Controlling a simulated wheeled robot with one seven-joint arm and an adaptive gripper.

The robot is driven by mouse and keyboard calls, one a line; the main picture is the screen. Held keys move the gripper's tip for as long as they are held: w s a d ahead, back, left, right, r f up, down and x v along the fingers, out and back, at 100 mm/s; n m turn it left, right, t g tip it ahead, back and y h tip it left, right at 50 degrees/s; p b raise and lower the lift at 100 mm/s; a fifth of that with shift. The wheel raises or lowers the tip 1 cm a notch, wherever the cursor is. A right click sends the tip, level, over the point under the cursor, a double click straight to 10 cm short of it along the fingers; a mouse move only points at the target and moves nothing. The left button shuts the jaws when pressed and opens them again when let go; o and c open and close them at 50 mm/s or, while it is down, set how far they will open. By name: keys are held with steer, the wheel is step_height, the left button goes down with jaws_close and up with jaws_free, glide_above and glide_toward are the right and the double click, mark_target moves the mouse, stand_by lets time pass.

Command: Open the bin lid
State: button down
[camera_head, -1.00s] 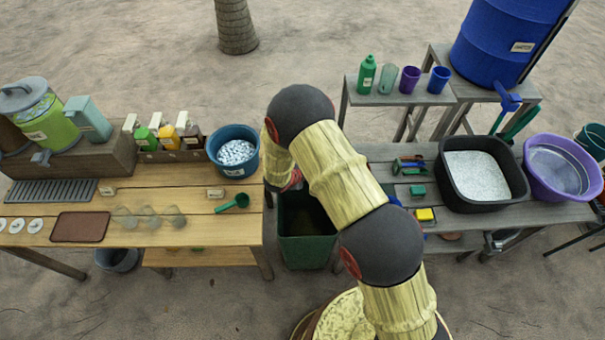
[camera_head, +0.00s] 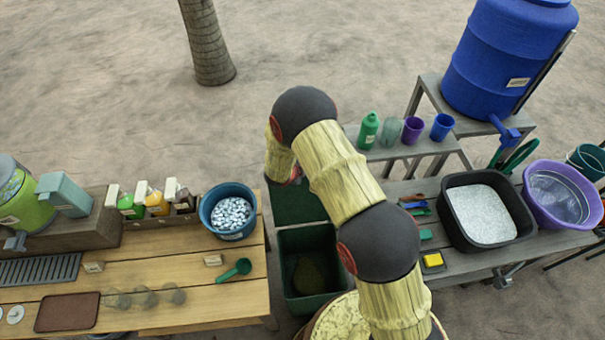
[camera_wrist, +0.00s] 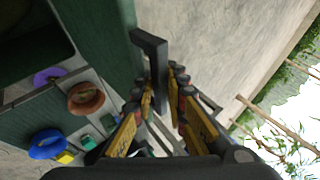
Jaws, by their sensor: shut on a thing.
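The dark green bin (camera_head: 306,305) stands in the gap between the two tables, with its dark inside showing from above. Its green lid (camera_head: 297,205) is raised at the back of the opening, partly behind my arm. In the wrist view the lid is a green panel (camera_wrist: 105,45) with a dark bent handle (camera_wrist: 150,45). My gripper (camera_wrist: 164,88) has its yellow-padded fingers on both sides of the handle and is shut on it. In the head view my arm hides the gripper and handle.
The wooden table (camera_head: 200,285) on the left carries a blue bowl (camera_head: 229,215) and a green scoop (camera_head: 236,268). The grey table (camera_head: 465,262) on the right carries a black tub (camera_head: 458,235) and a purple basin (camera_head: 563,194). Both table edges lie close to the bin.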

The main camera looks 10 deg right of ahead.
steer(key=shift+w+f, duration=0.15)
steer(key=shift+w, duration=0.6)
steer(key=c, duration=1.9)
jaws_free()
steer(key=v, duration=1.2)
